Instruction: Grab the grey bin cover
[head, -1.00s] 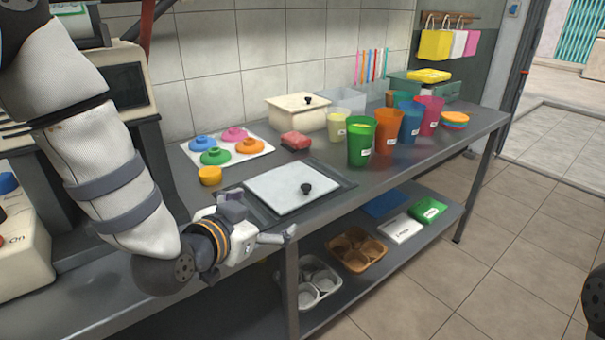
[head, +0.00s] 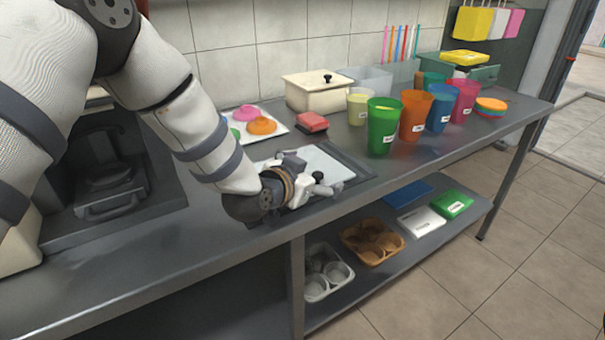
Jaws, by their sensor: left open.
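The grey bin cover (head: 334,165) is a flat, pale square lid lying in a dark frame in the steel counter. My left gripper (head: 312,174) is open over the near left part of the cover and hides that part. The knob appears to lie between or very close to the fingertips; I cannot tell whether they touch it. My right gripper is not in view.
Behind the cover stand a cream lidded box (head: 312,92), a red block (head: 312,122) and several coloured cups, including a green one (head: 382,128). A tray (head: 275,119) with coloured lids is partly hidden by my arm. A lower shelf (head: 380,277) holds trays.

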